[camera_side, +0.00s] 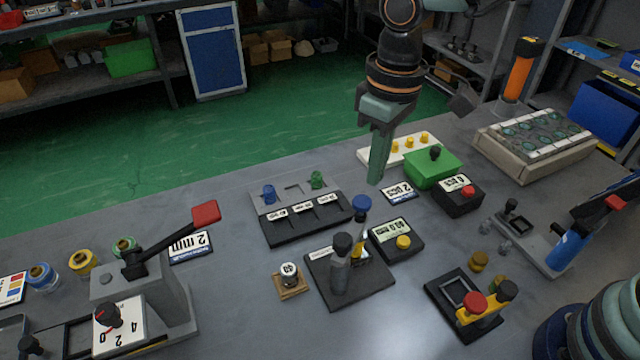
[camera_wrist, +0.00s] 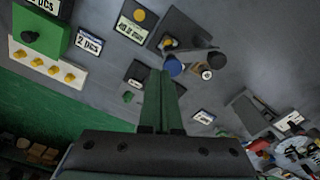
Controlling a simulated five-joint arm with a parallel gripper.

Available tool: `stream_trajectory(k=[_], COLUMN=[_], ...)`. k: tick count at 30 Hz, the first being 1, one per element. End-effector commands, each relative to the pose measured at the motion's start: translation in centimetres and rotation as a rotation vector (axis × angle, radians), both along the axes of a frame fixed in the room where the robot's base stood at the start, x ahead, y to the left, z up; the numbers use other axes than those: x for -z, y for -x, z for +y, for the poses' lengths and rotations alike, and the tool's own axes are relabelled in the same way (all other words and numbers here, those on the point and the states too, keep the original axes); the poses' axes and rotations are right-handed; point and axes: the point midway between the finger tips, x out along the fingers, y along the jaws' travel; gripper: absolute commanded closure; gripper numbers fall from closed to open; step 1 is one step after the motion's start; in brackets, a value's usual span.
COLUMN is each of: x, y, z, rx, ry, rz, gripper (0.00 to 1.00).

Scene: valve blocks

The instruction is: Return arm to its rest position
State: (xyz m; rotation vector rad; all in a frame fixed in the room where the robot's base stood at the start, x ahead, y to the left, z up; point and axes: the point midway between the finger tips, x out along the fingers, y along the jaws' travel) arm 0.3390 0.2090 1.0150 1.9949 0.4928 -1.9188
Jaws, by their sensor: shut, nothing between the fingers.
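My gripper (camera_side: 378,165) hangs from my arm above the back middle of the grey table, fingers pointing down. Its long green fingers are together with nothing between them. In the wrist view my gripper (camera_wrist: 160,85) also shows shut and empty, with the table below it. It is apart from the black rack (camera_side: 305,224) that holds a blue and a green piece, and from the green box (camera_side: 432,167) to its right. How high the fingertips are above the table is hard to tell.
A stand with a blue-topped post (camera_side: 361,203) rises in front of my gripper. A red-handled lever press (camera_side: 150,290) stands at the left front. A tray of round parts (camera_side: 535,145) is at the back right. Green floor (camera_side: 270,120) lies open behind the table.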

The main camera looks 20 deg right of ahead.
Motion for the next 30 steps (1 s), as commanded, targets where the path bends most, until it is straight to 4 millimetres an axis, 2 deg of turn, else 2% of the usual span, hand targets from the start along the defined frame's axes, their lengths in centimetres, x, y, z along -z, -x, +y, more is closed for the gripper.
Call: stream_trajectory(k=[3,9,15,18,24,30], x=[-2.3,-5.1,-6.5,-6.7,-6.7,-6.6], y=[-0.2,0.7,2.7,3.8,5.1,5.4], z=[-3.8,-10.4,-16.1,-18.2,-20.6,-21.0], rx=[0.076,0.213,0.345,0.4,0.465,0.476], ry=[-0.034,-0.079,-0.104,-0.107,-0.107,-0.106], rz=[-0.062,-0.183,-0.31,-0.365,-0.433,-0.445], gripper=[1.0,1.0,1.0,1.0,1.0,1.0])
